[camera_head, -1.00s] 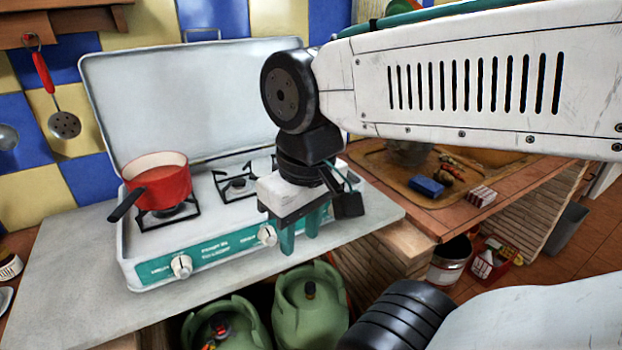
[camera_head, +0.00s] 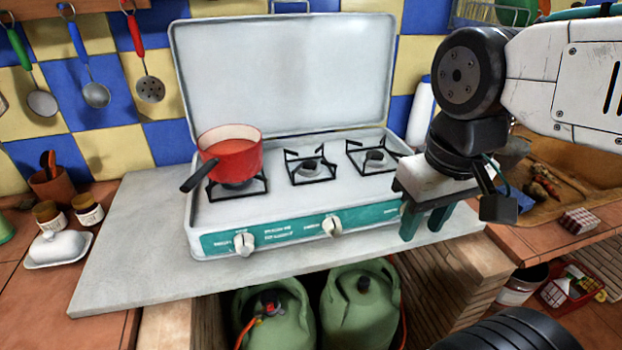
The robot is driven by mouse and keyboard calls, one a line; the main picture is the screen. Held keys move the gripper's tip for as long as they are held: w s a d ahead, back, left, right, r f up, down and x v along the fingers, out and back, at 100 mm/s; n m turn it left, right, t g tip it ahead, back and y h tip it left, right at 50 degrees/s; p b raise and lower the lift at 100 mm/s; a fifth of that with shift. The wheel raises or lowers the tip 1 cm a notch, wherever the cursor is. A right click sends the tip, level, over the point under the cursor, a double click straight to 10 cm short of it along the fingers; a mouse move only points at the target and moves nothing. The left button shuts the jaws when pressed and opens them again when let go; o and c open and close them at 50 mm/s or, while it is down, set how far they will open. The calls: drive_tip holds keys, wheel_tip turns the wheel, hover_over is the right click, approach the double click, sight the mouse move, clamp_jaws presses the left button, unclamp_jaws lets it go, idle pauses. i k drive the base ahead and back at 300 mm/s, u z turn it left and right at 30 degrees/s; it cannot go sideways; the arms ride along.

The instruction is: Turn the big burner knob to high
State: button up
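The white camping stove (camera_head: 290,206) with a teal front panel stands with its lid raised. Two white knobs show on the panel: a left knob (camera_head: 244,243) and a middle knob (camera_head: 332,225). I cannot tell which one serves the big burner. The panel's right end is hidden behind my gripper, so any knob there does not show. My gripper (camera_head: 422,232) points down in front of the stove's right front corner, with its two teal fingers apart and nothing seen between them. It is to the right of the middle knob, not touching it.
A red pot (camera_head: 232,157) sits on the left burner, its dark handle sticking out front-left. Green gas bottles (camera_head: 361,305) stand under the counter slab (camera_head: 130,260). A white butter dish (camera_head: 62,248) and jars are at left. The slab's front strip is clear.

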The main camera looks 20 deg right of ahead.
sight(242, 239)
drive_tip(key=z, duration=1.85)
drive_tip(key=k, duration=1.1)
drive_tip(key=u, duration=0.65)
